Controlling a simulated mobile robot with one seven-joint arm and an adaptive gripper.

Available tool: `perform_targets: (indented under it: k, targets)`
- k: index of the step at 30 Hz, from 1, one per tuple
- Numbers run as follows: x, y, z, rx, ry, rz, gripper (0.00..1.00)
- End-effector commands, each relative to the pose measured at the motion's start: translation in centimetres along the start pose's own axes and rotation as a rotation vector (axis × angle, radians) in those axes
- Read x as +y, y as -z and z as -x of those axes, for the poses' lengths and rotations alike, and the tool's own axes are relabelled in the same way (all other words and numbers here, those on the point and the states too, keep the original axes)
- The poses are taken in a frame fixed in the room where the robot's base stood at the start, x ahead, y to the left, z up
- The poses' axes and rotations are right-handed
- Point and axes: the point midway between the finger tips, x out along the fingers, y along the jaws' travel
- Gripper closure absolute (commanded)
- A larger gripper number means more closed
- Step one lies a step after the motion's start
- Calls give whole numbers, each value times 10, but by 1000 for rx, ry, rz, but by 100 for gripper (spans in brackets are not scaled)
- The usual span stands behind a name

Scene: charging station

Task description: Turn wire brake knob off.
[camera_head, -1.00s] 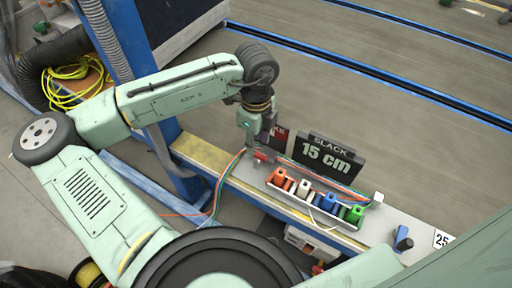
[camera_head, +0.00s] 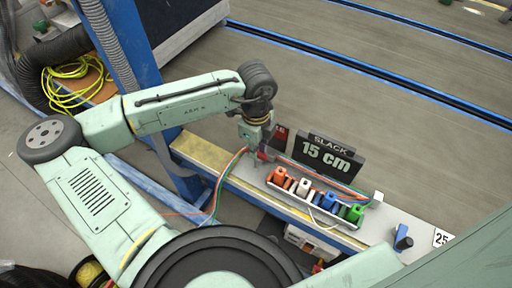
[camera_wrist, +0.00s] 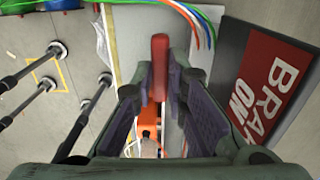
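The wire brake knob, a red upright handle (camera_wrist: 159,68), shows in the wrist view between my fingertips. In the head view it is a small red spot (camera_head: 262,156) at the left end of the grey bench top, partly hidden by my gripper. My gripper (camera_wrist: 160,85) has purple-padded fingers, one on each side of the handle. The fingers look apart, with the handle close to both tips; firm contact is not clear. In the head view my gripper (camera_head: 256,150) points down over the bench. A red sign reading "BRA… ON" (camera_wrist: 272,88) stands right of the handle.
A white rack (camera_head: 322,214) holds orange, white, blue and green connectors right of my gripper. Coloured wires (camera_wrist: 192,20) run close by. A black "SLACK 15 cm" sign (camera_head: 327,155) stands behind. A blue post (camera_head: 135,45) rises left of the arm.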

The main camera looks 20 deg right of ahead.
Motion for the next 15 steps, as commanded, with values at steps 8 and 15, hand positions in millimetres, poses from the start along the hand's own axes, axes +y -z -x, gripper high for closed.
perform_targets:
  k: [8,15]
  targets:
    - [0,0,0,0,0,0,100]
    - [0,0,0,0,0,4,100]
